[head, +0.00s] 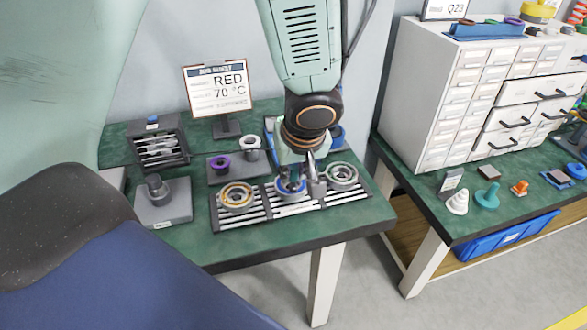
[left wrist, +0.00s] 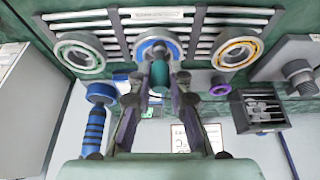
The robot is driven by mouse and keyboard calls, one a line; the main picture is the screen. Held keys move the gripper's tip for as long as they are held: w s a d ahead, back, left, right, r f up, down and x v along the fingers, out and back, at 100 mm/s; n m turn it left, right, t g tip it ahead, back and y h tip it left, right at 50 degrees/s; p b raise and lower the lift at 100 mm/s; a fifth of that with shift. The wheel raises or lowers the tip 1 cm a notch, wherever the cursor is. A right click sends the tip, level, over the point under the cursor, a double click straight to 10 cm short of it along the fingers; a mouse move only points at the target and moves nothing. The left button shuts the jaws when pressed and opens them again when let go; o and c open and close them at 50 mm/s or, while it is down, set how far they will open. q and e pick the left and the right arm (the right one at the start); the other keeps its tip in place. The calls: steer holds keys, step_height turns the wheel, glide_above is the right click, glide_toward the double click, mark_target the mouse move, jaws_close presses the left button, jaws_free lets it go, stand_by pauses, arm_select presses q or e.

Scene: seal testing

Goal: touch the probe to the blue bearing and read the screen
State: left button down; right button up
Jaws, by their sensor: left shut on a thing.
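My left gripper (head: 300,172) is over the rack, its fingers largely hidden by my arm in the head view. In the left wrist view the gripper (left wrist: 158,92) is shut on a teal probe (left wrist: 158,77), which points at the blue bearing (left wrist: 149,44). The blue bearing (head: 291,188) sits in the middle of the slotted rack (head: 256,217). The probe's end overlaps the bearing's near side; I cannot tell whether they touch. A white screen (head: 220,90) stands behind, reading "RED" and "70 °C"; its smaller print is unclear. My right gripper is out of view.
An orange-ringed bearing (head: 238,197) and a green-ringed one (head: 342,175) flank the blue bearing. A grey block with a purple ring (head: 219,164) stands behind. A grey threaded fixture (head: 160,200) is at left. A drawer cabinet (head: 440,95) stands on the right bench.

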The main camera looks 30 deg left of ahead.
arm_select(q)
steer(key=shift+f+b, duration=0.4)
stand_by(2.5)
steer(key=c, duration=1.2)
jaws_free()
steer(key=shift+r+p, duration=2.8)
steer(key=shift+r, duration=0.8)
steer(key=shift+f, duration=0.1)
